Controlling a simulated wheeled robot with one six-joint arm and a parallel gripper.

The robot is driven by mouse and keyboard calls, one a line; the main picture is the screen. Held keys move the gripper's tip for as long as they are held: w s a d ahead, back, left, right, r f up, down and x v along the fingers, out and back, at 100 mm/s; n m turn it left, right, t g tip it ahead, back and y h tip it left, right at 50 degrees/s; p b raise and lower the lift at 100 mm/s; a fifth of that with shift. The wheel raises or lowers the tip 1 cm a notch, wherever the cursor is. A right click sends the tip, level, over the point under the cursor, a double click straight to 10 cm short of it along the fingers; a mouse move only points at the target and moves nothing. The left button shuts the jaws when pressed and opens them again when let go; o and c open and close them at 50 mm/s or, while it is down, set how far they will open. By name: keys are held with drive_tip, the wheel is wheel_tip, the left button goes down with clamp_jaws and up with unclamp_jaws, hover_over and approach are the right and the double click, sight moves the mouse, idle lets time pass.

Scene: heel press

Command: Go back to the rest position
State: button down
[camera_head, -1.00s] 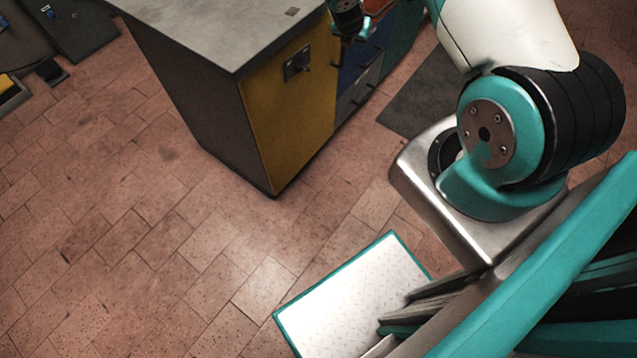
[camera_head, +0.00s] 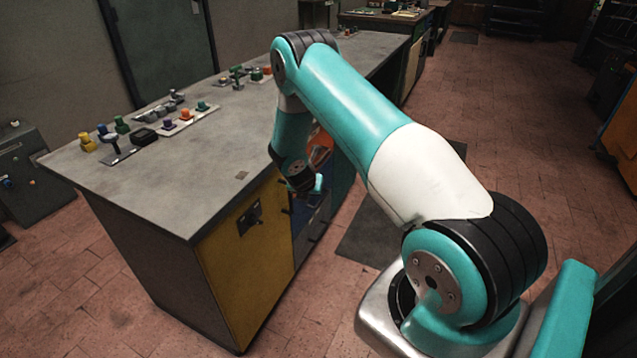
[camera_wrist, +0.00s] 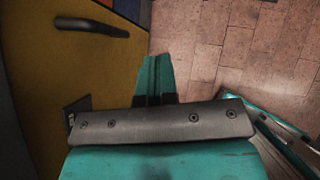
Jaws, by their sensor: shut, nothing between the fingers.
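My gripper shows in the head view (camera_head: 312,190) in front of the workbench's drawers, below the level of the worktop. In the wrist view its teal fingers (camera_wrist: 155,78) are together with nothing between them. My arm reaches out from the lower right and bends down at the elbow. The fingertips point down past the bench front towards the tiled floor.
The workbench (camera_head: 200,190) has a yellow door (camera_head: 245,255) with a dark handle, beside blue and orange drawers. Several colored knobs and parts stand on its top. A dark mat (camera_head: 375,235) lies on the floor. Open tiled floor (camera_head: 520,180) is at right.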

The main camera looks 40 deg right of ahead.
drive_tip(key=s+r, duration=0.4)
drive_tip(key=r, duration=0.3)
drive_tip(key=shift+s+a, duration=0.35)
drive_tip(key=shift+a, duration=0.1)
drive_tip(key=s+a+r+m+y, duration=0.25)
drive_tip(key=a+r+m, duration=0.25)
drive_tip(key=a+r, duration=0.45)
drive_tip(key=s+a+r+m+y, duration=0.2)
drive_tip(key=a+r+m+y, duration=0.4)
drive_tip(key=a, duration=0.6)
drive_tip(key=s+a+r+m+g, duration=0.1)
drive_tip(key=s+a+r+m, duration=0.1)
drive_tip(key=s+a+r, duration=0.2)
drive_tip(key=s+a+r+m+g+y+p, duration=0.1)
drive_tip(key=s+a+r, duration=0.4)
drive_tip(key=s, duration=0.5)
drive_tip(key=s+a+r+m+g+p, duration=0.1)
drive_tip(key=s+a+r+m+g, duration=0.1)
drive_tip(key=s, duration=0.5)
drive_tip(key=a+r+m, duration=0.1)
drive_tip(key=a+r, duration=0.1)
drive_tip(key=a, duration=0.1)
drive_tip(key=shift+s+a+r+m+y, duration=0.15)
drive_tip(key=shift+s+r+m+y, duration=0.15)
drive_tip(key=shift+s+m+y, duration=0.1)
drive_tip(key=shift+w, duration=0.15)
